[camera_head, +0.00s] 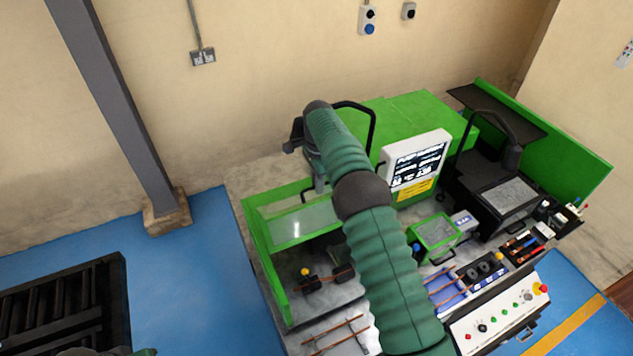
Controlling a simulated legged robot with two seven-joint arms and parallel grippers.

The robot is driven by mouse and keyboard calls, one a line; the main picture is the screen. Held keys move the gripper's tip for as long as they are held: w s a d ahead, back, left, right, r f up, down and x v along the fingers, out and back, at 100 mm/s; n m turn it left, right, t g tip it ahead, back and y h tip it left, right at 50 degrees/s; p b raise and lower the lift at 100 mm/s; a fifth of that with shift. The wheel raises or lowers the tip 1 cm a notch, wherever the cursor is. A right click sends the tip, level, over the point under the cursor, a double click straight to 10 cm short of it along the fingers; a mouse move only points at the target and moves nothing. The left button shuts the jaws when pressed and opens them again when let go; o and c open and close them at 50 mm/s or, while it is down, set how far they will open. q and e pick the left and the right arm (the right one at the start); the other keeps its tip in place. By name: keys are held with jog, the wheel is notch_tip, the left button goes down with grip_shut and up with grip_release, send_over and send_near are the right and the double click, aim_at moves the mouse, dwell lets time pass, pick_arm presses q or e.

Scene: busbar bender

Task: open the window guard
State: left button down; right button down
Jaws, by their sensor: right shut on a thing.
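The window guard (301,223), a clear pane in a green frame, is at the left end of the green machine. Its top edge is near the wall side, and a green side panel runs down toward the front left. My right arm reaches up across the middle of the view. My right gripper (319,184) points down at the guard's upper edge and is shut on its dark handle, which is mostly hidden by the fingers. The forearm hides the guard's right part. My left gripper is not in view.
The machine carries a display screen (416,160), a small green box (436,231), copper bars and a button panel (500,309). A grey pillar (125,110) and a black slatted pallet (65,300) stand left. Blue floor (195,270) between them is clear.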

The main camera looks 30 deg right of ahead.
jog(key=shift+s+a+f, duration=0.1)
jog(key=shift+s+f, duration=0.1)
jog(key=shift+f, duration=0.05)
jog(key=c, duration=1.7)
grip_release()
jog(key=shift+o, duration=1)
jog(key=shift+w, duration=0.35)
